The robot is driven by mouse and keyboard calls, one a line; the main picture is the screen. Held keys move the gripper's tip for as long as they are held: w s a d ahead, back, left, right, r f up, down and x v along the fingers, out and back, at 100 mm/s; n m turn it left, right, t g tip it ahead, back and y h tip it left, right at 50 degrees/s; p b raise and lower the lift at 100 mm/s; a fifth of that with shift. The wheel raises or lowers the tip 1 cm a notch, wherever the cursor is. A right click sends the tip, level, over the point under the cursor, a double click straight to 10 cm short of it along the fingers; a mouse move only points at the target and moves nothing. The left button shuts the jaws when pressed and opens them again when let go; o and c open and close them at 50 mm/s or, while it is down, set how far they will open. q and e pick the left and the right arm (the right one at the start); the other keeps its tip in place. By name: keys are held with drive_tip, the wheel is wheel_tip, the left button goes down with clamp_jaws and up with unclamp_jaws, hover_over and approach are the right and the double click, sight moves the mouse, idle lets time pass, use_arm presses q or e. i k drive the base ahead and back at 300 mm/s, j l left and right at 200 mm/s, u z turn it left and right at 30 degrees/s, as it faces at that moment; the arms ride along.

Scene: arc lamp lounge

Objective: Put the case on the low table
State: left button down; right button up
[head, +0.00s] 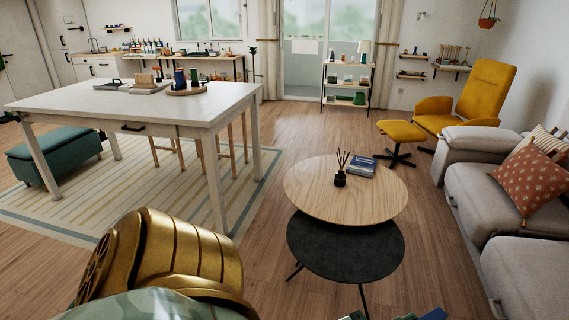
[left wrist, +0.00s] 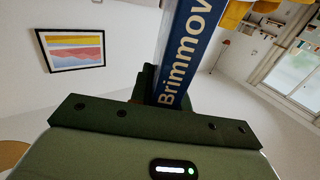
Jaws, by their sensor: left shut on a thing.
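My left gripper (left wrist: 148,92) is shut on a blue case (left wrist: 186,52) lettered "Brimmov" in the left wrist view. The case stands out beyond the dark green jaw and its far end runs out of the picture. In the head view a gold part of my arm fills the lower left; only small dark and blue bits show at the bottom edge, too cut off to identify. The low table (head: 318,200) has a round wooden top, with a lower round black top (head: 345,255) in front. My right gripper is not in view.
A black reed diffuser (head: 340,178) and a blue book (head: 361,167) stand on the wooden top's back half. The black top is bare. A grey sofa (head: 480,195) is at right, a white table (head: 150,105) at left. A yellow armchair (head: 480,95) stands behind.

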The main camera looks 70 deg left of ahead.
sight(341, 251)
drive_tip(key=i+j+u, duration=0.15)
drive_tip(key=u, duration=0.25)
drive_tip(key=i+j+u, duration=0.2)
drive_tip(key=u, duration=0.15)
drive_tip(key=i+j+u, duration=0.1)
drive_tip(key=u, duration=0.3)
drive_tip(key=i+u, duration=0.1)
drive_tip(key=i, duration=0.55)
